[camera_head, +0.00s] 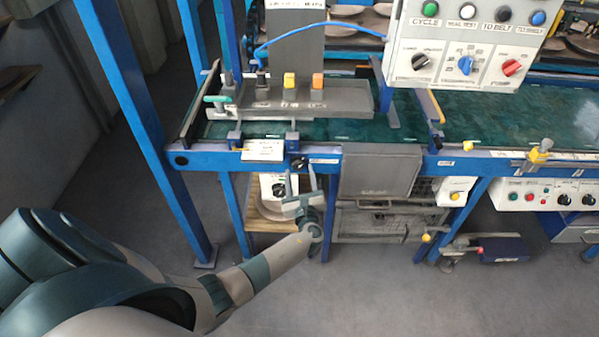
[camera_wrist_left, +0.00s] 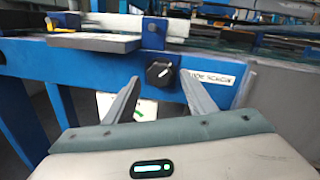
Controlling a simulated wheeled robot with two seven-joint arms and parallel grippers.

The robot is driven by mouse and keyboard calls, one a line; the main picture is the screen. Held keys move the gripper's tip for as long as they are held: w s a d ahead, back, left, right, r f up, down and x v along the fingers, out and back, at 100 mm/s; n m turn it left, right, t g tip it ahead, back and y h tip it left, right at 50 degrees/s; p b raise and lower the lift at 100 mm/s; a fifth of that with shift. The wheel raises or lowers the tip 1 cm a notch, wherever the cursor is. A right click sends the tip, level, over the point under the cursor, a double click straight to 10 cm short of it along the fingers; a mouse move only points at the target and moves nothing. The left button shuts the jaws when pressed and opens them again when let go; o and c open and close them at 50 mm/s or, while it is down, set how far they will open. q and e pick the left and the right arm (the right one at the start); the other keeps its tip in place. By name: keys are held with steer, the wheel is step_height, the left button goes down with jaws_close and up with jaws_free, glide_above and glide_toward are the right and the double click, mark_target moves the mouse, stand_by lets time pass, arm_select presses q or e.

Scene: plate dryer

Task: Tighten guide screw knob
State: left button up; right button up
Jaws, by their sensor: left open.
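The guide screw knob (camera_wrist_left: 160,73) is a round black knob on the blue front rail. In the left wrist view it sits just beyond and between my two fingertips, beside a white label reading roughly "guide screw" (camera_wrist_left: 210,78). In the head view the knob (camera_head: 298,164) shows small on the rail's front face. My left gripper (camera_head: 299,185) is open and empty, just below and in front of the knob. In the wrist view the left gripper's fingers (camera_wrist_left: 160,85) point toward the rail on either side of the knob, apart from it as far as I can tell. My right gripper is not in view.
A grey panel (camera_head: 380,172) hangs to the right. The green conveyor belt (camera_head: 340,131) and a grey fixture (camera_head: 340,98) with yellow and orange blocks lie above. A blue post (camera_head: 135,100) stands left.

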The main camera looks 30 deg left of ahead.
arm_select(q)
steer(key=shift+w+a, duration=0.3)
steer(key=shift+a, duration=0.05)
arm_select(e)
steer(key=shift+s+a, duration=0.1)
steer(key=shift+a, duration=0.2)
arm_select(q)
steer(key=c, duration=1.1)
steer(key=shift+o, duration=0.3)
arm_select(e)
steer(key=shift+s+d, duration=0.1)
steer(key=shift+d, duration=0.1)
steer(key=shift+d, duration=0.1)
